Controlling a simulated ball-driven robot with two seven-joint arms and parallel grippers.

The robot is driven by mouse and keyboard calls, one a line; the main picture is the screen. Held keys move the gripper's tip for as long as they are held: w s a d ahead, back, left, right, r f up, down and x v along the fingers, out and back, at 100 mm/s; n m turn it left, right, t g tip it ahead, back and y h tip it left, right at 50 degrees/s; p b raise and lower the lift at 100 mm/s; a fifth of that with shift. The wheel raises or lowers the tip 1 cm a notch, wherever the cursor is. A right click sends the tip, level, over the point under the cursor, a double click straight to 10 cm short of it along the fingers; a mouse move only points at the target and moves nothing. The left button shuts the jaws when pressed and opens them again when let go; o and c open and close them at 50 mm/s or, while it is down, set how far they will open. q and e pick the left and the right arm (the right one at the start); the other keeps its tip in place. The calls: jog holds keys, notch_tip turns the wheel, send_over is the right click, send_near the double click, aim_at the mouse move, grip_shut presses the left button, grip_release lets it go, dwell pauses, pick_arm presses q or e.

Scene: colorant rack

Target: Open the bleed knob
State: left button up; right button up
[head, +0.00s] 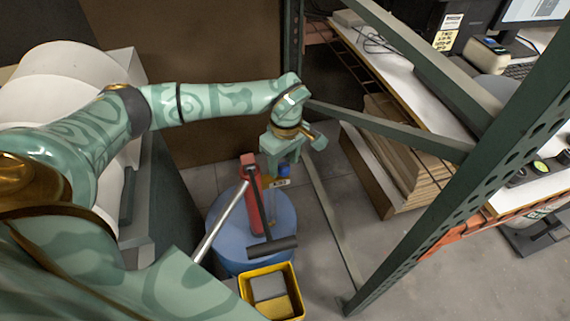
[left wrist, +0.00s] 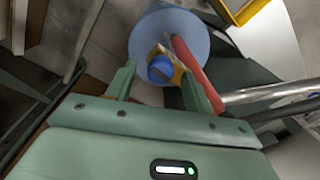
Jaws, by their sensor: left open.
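The bleed knob (head: 284,169) is a small blue knob on a brass-coloured fitting beside a red cylinder (head: 251,195). In the left wrist view the blue knob (left wrist: 161,68) shows between the two finger tips, with the red cylinder (left wrist: 192,72) to its right. My left gripper (head: 281,165) points down over the knob. It is open, with a finger on either side of the knob in the picture; contact cannot be told. Its fingers partly hide the knob in the head view. My right gripper is not in view.
The red cylinder stands over a round blue surface (head: 228,236). A black T-shaped handle (head: 272,247) and a silver rod (head: 220,224) are close by. A yellow-rimmed container (head: 298,297) stands in front. Green rack posts (head: 440,205) and a brace (head: 390,128) bound the right side.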

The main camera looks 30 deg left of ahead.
pick_arm(q)
jog(key=shift+f, duration=0.35)
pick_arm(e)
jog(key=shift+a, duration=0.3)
pick_arm(q)
jog(key=c, duration=1)
jog(key=shift+o, duration=0.2)
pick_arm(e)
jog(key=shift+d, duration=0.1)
